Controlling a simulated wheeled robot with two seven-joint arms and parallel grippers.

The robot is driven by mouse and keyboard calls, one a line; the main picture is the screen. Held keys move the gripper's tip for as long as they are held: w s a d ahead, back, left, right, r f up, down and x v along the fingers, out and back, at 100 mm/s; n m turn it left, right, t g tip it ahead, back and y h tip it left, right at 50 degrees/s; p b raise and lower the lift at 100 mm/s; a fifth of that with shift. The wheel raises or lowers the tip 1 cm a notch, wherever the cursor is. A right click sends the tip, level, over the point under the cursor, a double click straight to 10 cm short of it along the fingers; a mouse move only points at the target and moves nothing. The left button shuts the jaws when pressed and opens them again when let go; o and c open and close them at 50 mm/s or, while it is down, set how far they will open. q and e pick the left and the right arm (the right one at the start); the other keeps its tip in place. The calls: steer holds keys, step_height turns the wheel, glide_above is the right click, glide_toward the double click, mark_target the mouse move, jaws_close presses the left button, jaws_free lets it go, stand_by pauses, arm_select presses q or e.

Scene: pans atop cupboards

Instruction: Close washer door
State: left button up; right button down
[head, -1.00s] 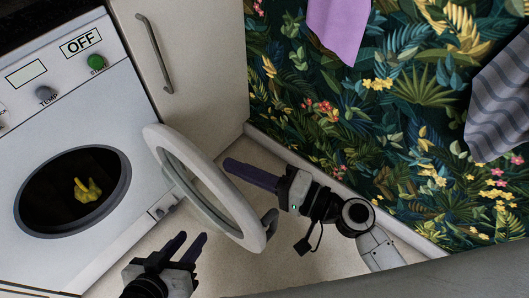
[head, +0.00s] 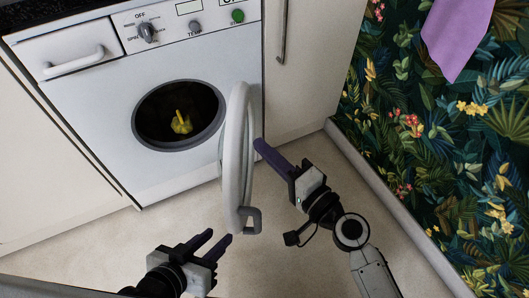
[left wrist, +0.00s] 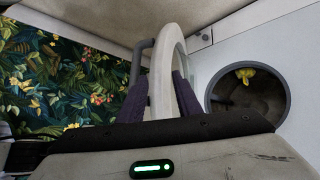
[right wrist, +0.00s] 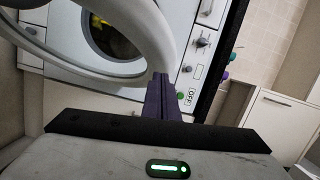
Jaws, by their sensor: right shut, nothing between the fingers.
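The washer (head: 180,100) has its round door (head: 233,150) standing wide open, seen nearly edge-on in the head view. A grey handle (head: 248,219) sits at the door's lower outer edge. My right gripper (head: 260,145) is shut and empty, on the right of the door, its tips close to the rim; contact cannot be told. It also shows in the right wrist view (right wrist: 158,80). My left gripper (head: 218,240) is open and empty, low on the left of the door. In the left wrist view the door (left wrist: 165,70) appears between its fingers, beyond them.
A yellow item (head: 181,123) lies inside the washer drum. A cupboard (head: 305,70) stands right of the washer. A patterned wall (head: 440,150) with a purple cloth (head: 457,38) bounds the right side. The floor (head: 100,235) before the washer is clear.

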arm_select(q)
steer(key=shift+w+r, duration=0.15)
steer(key=shift+w, duration=0.25)
steer(key=shift+w+d+f+m+b, duration=0.25)
steer(key=shift+d+f+b, duration=0.25)
steer(key=shift+d+b, duration=0.25)
arm_select(e)
steer(key=s+d, duration=0.5)
steer(key=s, duration=0.5)
steer(key=shift+s+d+r, duration=0.15)
steer(key=shift+r, duration=0.3)
